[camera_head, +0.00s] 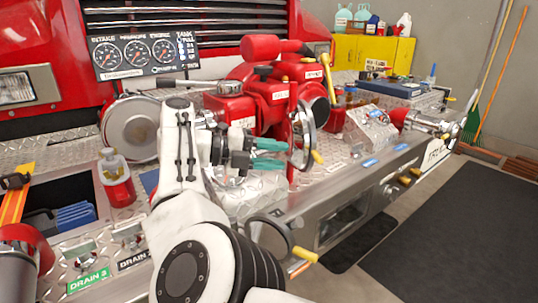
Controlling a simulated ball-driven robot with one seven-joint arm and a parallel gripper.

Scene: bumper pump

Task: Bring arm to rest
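My gripper (284,155) is near the middle of the view, at the end of my white arm. It points right, and its two teal fingers are apart with a gap between them. I see nothing held in the gap. The fingertips are close to the silver handwheel (304,136) of the red pump (275,96) in the picture. I cannot tell whether they touch it. My arm reaches up from the bottom of the view and hides part of the bumper top.
A gauge panel (145,54) stands at the back left. A red bottle (116,180) stands left of my arm. A yellow-handled valve (304,256) sticks out at the bumper front. A yellow cabinet (370,52) is behind. The dark floor mat (450,235) at right is clear.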

